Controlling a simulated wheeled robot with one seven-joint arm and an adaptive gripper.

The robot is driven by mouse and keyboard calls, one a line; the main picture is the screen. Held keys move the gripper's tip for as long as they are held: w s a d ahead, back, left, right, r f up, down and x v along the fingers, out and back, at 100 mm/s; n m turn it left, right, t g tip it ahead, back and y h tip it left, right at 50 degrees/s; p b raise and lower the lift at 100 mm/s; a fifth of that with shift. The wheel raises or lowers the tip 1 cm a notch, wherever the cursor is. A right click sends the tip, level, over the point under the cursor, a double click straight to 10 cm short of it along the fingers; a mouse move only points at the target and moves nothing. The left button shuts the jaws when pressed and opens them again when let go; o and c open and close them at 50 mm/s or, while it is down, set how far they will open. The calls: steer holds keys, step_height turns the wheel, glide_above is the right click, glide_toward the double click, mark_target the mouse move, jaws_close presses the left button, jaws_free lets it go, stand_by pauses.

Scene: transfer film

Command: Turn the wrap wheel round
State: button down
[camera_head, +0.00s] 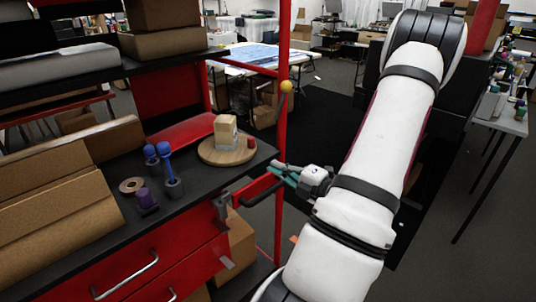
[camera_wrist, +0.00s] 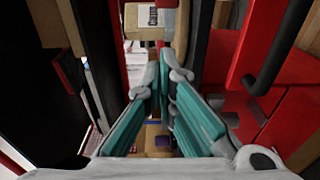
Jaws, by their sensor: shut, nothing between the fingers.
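The wrap wheel (camera_head: 212,156) is a round wooden disc lying flat near the right end of the black bench top. A small tan box (camera_head: 225,131) with a pale band stands on it, and a small red peg (camera_head: 251,142) stands at its right edge. My gripper (camera_head: 277,169), with teal fingers, is just right of the wheel, beyond the bench edge and apart from the disc. In the wrist view, my gripper (camera_wrist: 166,68) is shut and empty. The box (camera_wrist: 143,22) shows beyond the fingertips there; most of the wheel is out of sight.
A red upright post (camera_head: 283,120) with a yellow ball stands close behind my gripper. A red and black bracket (camera_head: 257,188) juts from the bench corner below it. Blue-topped tools (camera_head: 166,158), a tape roll (camera_head: 132,186) and cardboard boxes (camera_head: 60,205) occupy the bench's left.

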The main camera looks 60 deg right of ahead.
glide_toward(251, 141)
steer(key=w+a, duration=0.4)
steer(key=w, duration=0.1)
steer(key=shift+w+d+b, duration=0.25)
steer(key=shift+w+d, duration=0.1)
steer(key=shift+d, duration=0.25)
steer(key=shift+w+d+b, duration=0.2)
steer(key=shift+w+d, duration=0.15)
steer(key=shift+d, duration=0.3)
steer(key=shift+w+d, duration=0.25)
steer(key=shift+d, duration=0.1)
steer(key=shift+d+n+y+p, duration=0.8)
steer(key=shift+y+p, duration=0.25)
steer(key=shift+y, duration=0.25)
steer(key=shift+d, duration=0.1)
steer(key=shift+d+p, duration=0.35)
steer(key=shift+p, duration=0.2)
steer(key=shift+w+d+p, duration=0.3)
steer(key=shift+d+p, duration=0.2)
steer(key=shift+d, duration=0.4)
steer(key=shift+w+d, duration=0.5)
steer(key=shift+d, duration=0.4)
steer(key=shift+w+d+p, duration=0.25)
steer(key=shift+d+p, duration=0.1)
